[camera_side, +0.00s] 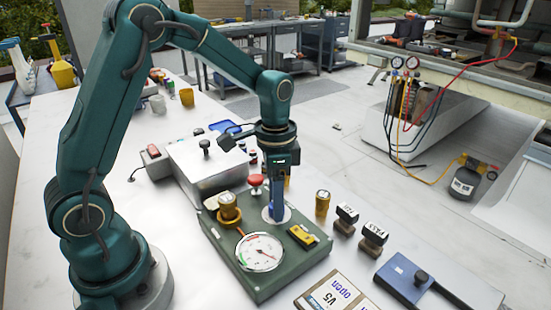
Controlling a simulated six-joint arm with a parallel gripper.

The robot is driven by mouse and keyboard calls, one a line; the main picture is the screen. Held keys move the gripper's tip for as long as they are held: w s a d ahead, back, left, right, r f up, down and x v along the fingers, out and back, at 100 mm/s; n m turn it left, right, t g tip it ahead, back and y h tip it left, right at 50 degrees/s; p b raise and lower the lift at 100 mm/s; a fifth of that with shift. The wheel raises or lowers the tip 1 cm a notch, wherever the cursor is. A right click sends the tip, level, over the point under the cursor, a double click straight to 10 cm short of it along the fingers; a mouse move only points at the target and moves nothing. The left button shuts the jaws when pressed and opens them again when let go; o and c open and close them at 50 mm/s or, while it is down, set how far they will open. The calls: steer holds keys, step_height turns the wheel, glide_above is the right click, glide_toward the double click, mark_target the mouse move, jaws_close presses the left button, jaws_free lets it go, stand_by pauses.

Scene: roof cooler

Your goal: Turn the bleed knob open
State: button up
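A green panel (262,286) lies on the white bench. It carries a round white dial gauge (260,251) with a red needle, a brass knob-like fitting (228,207), a red-topped knob (256,183) and a small yellow block (302,236). A pale round plate (285,218) is set in the panel behind the gauge. My gripper (277,216) points straight down over this plate, its fingertips low at its middle. Any knob between the fingers is hidden, so I cannot tell which part is the bleed knob or whether the fingers grip anything.
A metal box (202,170) stands close behind the panel. A brass cylinder (322,203) and two stamps (346,217) (373,237) stand to its right.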

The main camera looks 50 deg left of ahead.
steer(key=shift+o, duration=0.3)
steer(key=shift+a+r, duration=0.1)
steer(key=shift+r, duration=2.45)
steer(key=shift+f+m, duration=0.2)
steer(key=shift+m, duration=0.3)
steer(key=shift+f, duration=2.45)
steer(key=shift+c, duration=0.3)
jaws_close()
